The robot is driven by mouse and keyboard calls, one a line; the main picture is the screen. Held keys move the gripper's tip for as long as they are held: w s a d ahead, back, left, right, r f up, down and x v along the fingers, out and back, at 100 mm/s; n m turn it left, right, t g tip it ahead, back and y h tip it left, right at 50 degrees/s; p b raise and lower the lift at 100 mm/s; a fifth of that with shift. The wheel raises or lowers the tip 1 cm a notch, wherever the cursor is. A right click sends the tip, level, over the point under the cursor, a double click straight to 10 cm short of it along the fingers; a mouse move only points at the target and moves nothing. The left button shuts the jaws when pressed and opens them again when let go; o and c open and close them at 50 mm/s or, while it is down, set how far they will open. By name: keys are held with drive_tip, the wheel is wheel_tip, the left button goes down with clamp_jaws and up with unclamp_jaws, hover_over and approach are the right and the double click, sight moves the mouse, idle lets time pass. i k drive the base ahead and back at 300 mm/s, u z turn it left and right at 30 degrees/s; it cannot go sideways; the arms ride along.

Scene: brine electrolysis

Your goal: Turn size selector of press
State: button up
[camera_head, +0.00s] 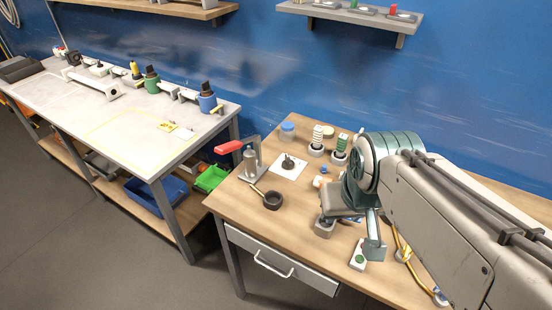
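The press (251,163) looks to be the small grey metal device with a red lever handle (229,147), at the left end of the wooden bench. Just right of it, a small black knob-like piece (288,163) sits on a white plate; I cannot tell whether this is the size selector. My gripper (350,228) is over the middle of the bench, to the right of the press and apart from it. It is seen from behind, and my arm hides part of it and of the bench. I cannot make out the gap between its fingers.
A round black dish (272,201) with a thin handle lies before the press. Ribbed white and green pieces (340,145) and a blue-topped jar (288,131) stand behind. A small white box with a green button (358,257) is near the front edge. A grey-topped table (150,135) stands left.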

sight(288, 164)
drive_tip(key=u, duration=1.65)
drive_tip(key=i, duration=0.9)
drive_tip(key=z, duration=2.75)
